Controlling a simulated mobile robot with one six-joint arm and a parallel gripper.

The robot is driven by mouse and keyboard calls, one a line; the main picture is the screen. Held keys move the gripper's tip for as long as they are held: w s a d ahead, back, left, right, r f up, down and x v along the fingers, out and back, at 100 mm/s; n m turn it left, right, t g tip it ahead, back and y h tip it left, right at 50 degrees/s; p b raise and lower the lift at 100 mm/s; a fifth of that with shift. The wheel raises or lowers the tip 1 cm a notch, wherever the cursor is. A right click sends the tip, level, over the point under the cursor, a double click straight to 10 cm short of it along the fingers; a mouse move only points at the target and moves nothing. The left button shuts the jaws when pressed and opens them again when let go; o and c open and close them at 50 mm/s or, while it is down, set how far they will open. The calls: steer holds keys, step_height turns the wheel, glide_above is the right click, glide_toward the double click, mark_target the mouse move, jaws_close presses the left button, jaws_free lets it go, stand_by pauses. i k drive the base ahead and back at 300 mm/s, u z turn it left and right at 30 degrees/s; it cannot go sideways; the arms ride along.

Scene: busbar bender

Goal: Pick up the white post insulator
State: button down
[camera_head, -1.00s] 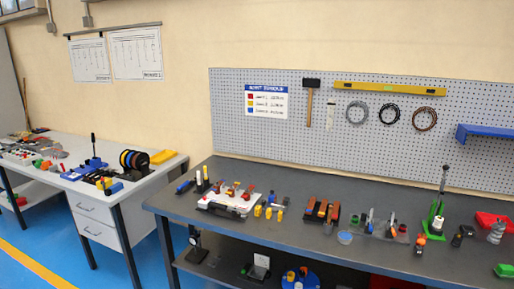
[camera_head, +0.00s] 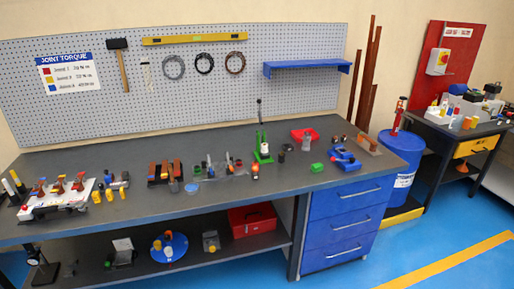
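I cannot pick out a white post insulator with certainty; the small parts are too small to tell. A white plate (camera_head: 48,208) with several reddish-brown posts stands at the left of the dark workbench (camera_head: 225,205). White-topped upright pieces (camera_head: 8,187) stand beside it at the left edge. A small dark grey piece (camera_head: 307,145) stands by the red tray (camera_head: 304,134). Small white pieces also show on the far right table (camera_head: 443,106). My gripper is not in view.
A green lever tool (camera_head: 262,148) stands mid-bench, with a green block (camera_head: 317,167) and blue parts (camera_head: 344,158) to its right. A blue drum (camera_head: 398,160) stands beyond the blue drawers (camera_head: 345,220). The blue floor (camera_head: 400,255) at the lower right is clear.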

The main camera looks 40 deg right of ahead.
mark_target(264, 149)
steer(key=u, duration=0.05)
steer(key=k, duration=1.3)
steer(key=u, duration=0.35)
steer(key=i, duration=1.85)
steer(key=z, duration=0.5)
